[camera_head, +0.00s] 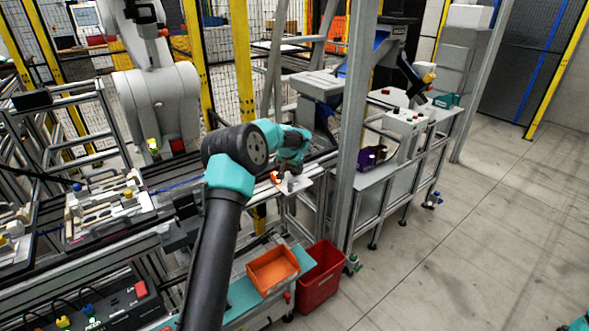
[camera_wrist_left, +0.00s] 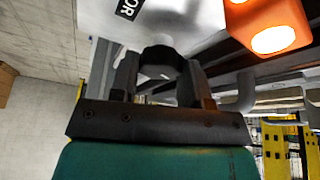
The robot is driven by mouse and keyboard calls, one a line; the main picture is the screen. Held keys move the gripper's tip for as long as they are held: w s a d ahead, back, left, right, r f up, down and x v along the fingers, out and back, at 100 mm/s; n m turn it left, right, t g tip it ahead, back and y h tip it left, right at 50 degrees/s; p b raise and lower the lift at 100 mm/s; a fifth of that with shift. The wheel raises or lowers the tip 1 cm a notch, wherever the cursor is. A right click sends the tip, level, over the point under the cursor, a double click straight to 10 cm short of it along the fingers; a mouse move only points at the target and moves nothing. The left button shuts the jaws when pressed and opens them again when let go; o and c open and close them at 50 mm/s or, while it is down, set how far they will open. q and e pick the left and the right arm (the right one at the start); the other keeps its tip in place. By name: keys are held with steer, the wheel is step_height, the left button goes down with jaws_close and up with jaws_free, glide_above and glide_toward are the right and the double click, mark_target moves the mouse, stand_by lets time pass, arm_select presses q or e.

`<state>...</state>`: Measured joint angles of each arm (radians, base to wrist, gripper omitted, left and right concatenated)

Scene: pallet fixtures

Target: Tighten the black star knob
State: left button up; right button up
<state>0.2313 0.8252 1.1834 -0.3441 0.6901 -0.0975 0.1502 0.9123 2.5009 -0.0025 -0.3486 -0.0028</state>
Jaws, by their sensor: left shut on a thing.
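The black star knob (camera_wrist_left: 162,58) shows in the left wrist view, between the two dark fingers and against a white plate (camera_wrist_left: 190,18) with a black label. My left gripper (camera_wrist_left: 158,74) is shut on the knob, one finger on each side. In the head view my left gripper (camera_head: 288,182) is at the small white plate (camera_head: 306,185) by the end of the conveyor frame. There the knob is too small and covered to make out. My right gripper is not in view.
An orange block with pale round faces (camera_wrist_left: 268,25) sits close beside the knob. A grey upright post (camera_head: 356,120) stands just right of the plate. An orange bin (camera_head: 273,270) and a red bin (camera_head: 320,277) are below. Open floor lies to the right.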

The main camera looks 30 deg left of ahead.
arm_select(q)
steer(key=m+h, duration=0.1)
steer(key=m, duration=0.2)
steer(key=m+h, duration=0.1)
steer(key=m, duration=0.2)
steer(key=shift+w+a+m+g+h, duration=0.1)
steer(key=shift+a+m+g+h, duration=0.1)
steer(key=shift+m+g+h, duration=0.15)
steer(key=m+g, duration=0.1)
steer(key=m, duration=0.1)
steer(key=m+h, duration=0.1)
steer(key=m, duration=0.2)
steer(key=shift+w+a+m+g, duration=0.1)
steer(key=shift+a+m+g, duration=0.05)
steer(key=shift+m+g, duration=0.15)
steer(key=o, duration=0.9)
steer(key=shift+o, duration=0.2)
